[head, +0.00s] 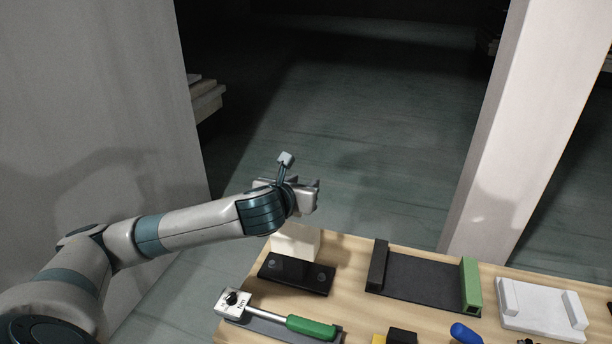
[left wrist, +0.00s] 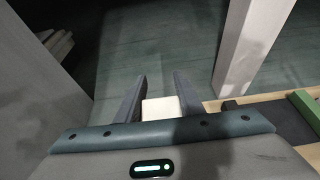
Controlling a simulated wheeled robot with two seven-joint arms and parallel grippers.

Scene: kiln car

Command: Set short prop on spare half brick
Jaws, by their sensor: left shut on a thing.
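My left gripper (head: 308,196) is raised over the far left edge of the wooden table. In the left wrist view its two dark fingers (left wrist: 160,100) are shut on a pale cream block (left wrist: 161,108), which looks like the short prop. Its lower part is hidden by the gripper body. In the head view I cannot clearly make out the held block. A cream block (head: 296,242), perhaps the spare half brick, stands on the table below the gripper, apart from it. My right gripper is not in view.
A black plate with two knobs (head: 296,276) sits in front of the cream block. A green-handled tool (head: 310,327), a black tray with a green end (head: 425,282), a white slab with two upright blocks (head: 540,308) and a blue item (head: 466,333) are on the table. A pale pillar (head: 530,120) stands behind.

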